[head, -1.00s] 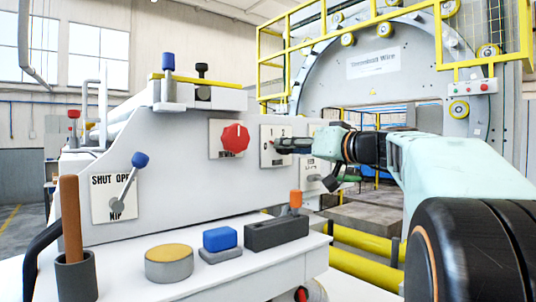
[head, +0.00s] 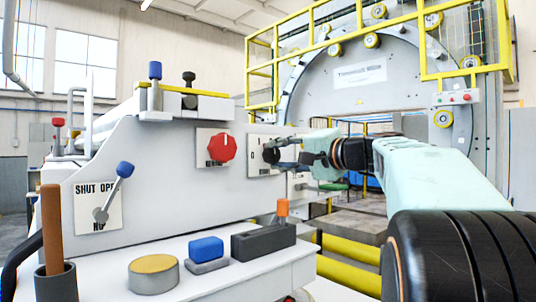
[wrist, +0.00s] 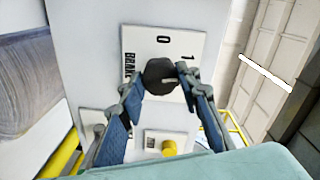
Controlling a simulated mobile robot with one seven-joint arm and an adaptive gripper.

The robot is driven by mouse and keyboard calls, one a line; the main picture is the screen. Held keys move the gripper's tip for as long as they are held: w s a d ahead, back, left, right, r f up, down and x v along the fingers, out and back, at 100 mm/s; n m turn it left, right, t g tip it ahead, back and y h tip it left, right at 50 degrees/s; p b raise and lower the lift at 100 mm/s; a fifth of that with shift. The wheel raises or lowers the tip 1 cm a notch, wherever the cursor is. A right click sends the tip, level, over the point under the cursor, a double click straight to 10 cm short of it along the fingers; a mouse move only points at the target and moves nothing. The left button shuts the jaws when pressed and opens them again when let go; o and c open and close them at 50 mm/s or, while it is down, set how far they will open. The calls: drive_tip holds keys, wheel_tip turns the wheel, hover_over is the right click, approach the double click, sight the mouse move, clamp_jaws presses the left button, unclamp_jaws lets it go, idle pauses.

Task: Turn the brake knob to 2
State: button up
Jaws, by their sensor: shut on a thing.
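The black brake knob (wrist: 159,76) sits on a white plate (wrist: 187,40) lettered "BRA…", with 0 and 1 visible. No 2 can be read; part of the plate is behind the knob and fingers. A short pale mark shows on the knob face; which number it points at is unclear. My gripper (wrist: 160,82) has its blue-padded fingers on opposite sides of the knob and is shut on it. In the head view, my gripper (head: 283,153) reaches in from the right to the knob (head: 270,155) on the panel.
A red knob (head: 222,148) is on the plate just left. A blue-tipped lever (head: 124,170) is on the shut-off plate. Blue (head: 206,248) and orange-handled (head: 282,208) controls stand on the ledge below. Yellow rails (head: 349,275) run at lower right.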

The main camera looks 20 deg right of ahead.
drive_tip(key=m+p, duration=0.2)
drive_tip(key=m, duration=0.3)
drive_tip(key=shift+r, duration=0.1)
drive_tip(key=shift+m+p, duration=0.45)
drive_tip(key=shift+m, duration=0.85)
drive_tip(key=o, duration=1.2)
drive_tip(key=shift+c, duration=0.2)
drive_tip(key=v, duration=1.2)
drive_tip(key=shift+d, duration=0.15)
